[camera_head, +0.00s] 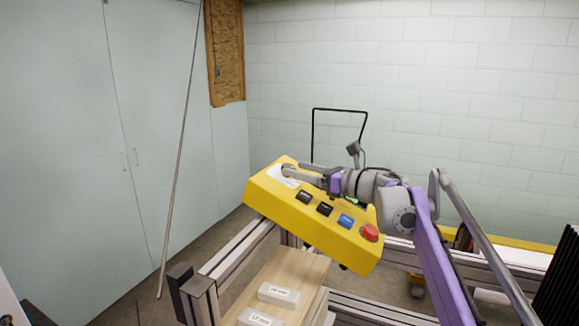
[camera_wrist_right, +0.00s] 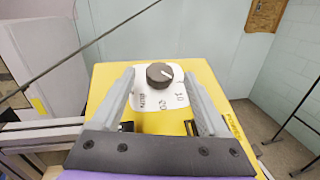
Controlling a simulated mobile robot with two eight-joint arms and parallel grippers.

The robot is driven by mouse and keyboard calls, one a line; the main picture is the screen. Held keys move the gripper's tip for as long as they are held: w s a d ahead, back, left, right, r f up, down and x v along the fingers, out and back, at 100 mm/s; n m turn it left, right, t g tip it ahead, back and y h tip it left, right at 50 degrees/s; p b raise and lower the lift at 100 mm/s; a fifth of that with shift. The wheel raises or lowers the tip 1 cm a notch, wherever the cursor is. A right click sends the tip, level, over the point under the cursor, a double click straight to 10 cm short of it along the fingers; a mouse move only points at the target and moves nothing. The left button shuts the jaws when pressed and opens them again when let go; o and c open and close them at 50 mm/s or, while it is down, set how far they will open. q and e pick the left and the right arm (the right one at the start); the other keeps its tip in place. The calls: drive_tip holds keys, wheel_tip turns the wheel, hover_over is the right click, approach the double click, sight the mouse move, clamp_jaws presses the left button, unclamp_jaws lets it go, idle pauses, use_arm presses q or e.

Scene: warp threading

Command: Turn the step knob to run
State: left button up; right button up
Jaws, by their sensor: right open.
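The step knob (camera_wrist_right: 159,74) is a dark round knob with a white pointer line, on a white dial plate (camera_wrist_right: 160,97) with printed markings. In the right wrist view the pointer points to the upper right. The plate is on the yellow control box (camera_head: 315,229). My right gripper (camera_head: 289,170) reaches over the box's left end. Its fingers (camera_wrist_right: 160,84) are open, one on each side of the knob, with a gap on both sides. In the head view the knob is mostly hidden by the gripper. My left gripper is not in view.
Below is a wooden board (camera_head: 291,271) with white labelled blocks (camera_head: 278,295). Metal rails (camera_head: 236,249) run beside it. A thin pole (camera_head: 180,150) leans at the left.

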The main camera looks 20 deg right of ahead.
sight(291, 167)
drive_tip(key=shift+x, duration=1.7)
clamp_jaws()
